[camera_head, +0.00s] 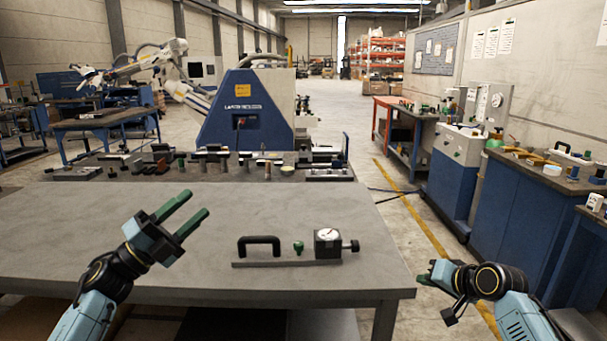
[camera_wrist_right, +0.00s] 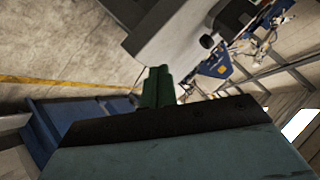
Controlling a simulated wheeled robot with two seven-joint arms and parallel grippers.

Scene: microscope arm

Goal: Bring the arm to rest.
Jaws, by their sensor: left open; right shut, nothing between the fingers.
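My left gripper (camera_head: 182,212) is open and empty above the left part of the grey table (camera_head: 130,240) in the head view. Its two green fingers are apart and point up and to the right. My right gripper (camera_head: 430,274) is off the table's right edge in the head view, with its green fingers shut. In the right wrist view its closed fingers (camera_wrist_right: 157,86) hold nothing. The microscope arm cannot be clearly told in these views.
A flat grey bar (camera_head: 287,263) lies in front of the handle. A row of tools stands along the table's back, with a blue machine (camera_head: 243,110) behind. Blue cabinets (camera_head: 520,205) stand at the right. The table's middle and left are clear.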

